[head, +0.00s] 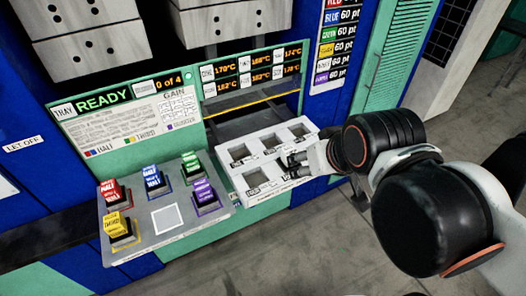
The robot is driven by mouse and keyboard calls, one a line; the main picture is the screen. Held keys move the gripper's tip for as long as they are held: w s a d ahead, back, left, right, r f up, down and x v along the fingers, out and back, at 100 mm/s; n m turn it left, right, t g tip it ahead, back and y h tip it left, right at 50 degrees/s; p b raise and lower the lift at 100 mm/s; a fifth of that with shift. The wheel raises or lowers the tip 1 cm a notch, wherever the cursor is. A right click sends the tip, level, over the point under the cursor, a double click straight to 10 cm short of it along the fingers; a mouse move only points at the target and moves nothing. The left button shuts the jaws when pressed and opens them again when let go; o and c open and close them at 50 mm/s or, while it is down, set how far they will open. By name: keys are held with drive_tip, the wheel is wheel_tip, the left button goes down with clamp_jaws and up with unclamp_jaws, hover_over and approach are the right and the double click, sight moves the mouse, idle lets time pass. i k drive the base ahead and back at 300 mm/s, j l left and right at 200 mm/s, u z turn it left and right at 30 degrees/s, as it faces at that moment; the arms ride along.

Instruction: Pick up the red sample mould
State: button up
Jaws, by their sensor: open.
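The red sample mould (112,191) is a small red block with a white label. It sits in a dark-edged slot at the back left of a grey tray shelf. My gripper (293,160) is open and empty. It is over the right part of the white tray with square pockets, well to the right of the red mould. My arm comes in from the right side of the picture. Nothing hides the red mould.
The grey shelf (138,244) also holds blue (153,178), green (191,163), purple (204,192) and yellow (117,223) moulds, close together, and a bare white square. The white pocketed tray (233,188) adjoins it. A green panel reading READY (100,101) rises behind.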

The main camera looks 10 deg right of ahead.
sight(116, 196)
drive_tip(key=u, duration=1.45)
drive_tip(key=i+l+z, duration=0.35)
drive_tip(key=i+l, duration=0.15)
drive_tip(key=i, duration=0.6)
